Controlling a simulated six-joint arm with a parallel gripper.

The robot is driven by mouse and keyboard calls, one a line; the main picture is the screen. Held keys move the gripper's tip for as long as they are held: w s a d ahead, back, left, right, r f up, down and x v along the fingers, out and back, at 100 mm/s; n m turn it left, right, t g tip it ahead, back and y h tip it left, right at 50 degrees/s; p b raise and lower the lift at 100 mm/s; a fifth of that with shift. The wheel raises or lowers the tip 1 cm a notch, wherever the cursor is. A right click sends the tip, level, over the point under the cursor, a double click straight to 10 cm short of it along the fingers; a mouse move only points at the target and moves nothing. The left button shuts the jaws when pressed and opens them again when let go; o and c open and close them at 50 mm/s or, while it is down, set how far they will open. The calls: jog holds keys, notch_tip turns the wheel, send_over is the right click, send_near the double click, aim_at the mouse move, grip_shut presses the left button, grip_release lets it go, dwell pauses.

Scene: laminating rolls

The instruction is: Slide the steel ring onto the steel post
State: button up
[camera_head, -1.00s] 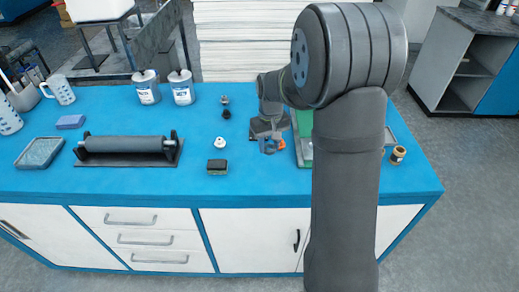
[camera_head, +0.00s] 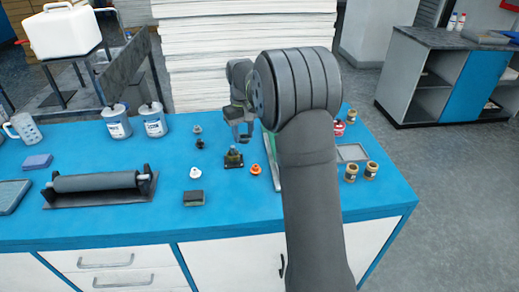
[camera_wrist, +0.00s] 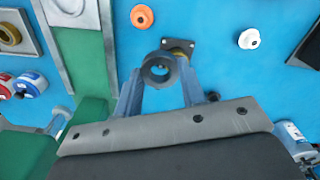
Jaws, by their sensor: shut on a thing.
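My gripper (camera_wrist: 160,92) is shut on the grey steel ring (camera_wrist: 148,77), whose open hole faces the wrist camera. The steel post (camera_head: 233,149) stands upright on a dark square base on the blue bench. In the wrist view the post's square base (camera_wrist: 189,45) shows just beyond the ring, partly hidden by it. In the head view my gripper (camera_head: 242,136) is above the post and slightly to its right. The ring is too small to make out there. I cannot tell how exactly the hole lines up with the post.
An orange knob (camera_head: 256,169) stands right of the post, and a white knob (camera_head: 195,172) stands to the left. A dark block (camera_head: 194,198) lies front left. A green mat (camera_wrist: 83,70) lies on the other side of the orange knob. A roller (camera_head: 95,181) lies far left.

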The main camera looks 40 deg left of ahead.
jog(key=a, duration=0.6)
jog(key=shift+w+r, duration=0.15)
jog(key=shift+r, duration=0.05)
jog(key=shift+f, duration=2.7)
jog(key=shift+f, duration=1.8)
jog(key=o, duration=1.1)
jog(key=shift+o, duration=0.6)
jog(key=o, duration=0.4)
jog(key=shift+r, duration=4.5)
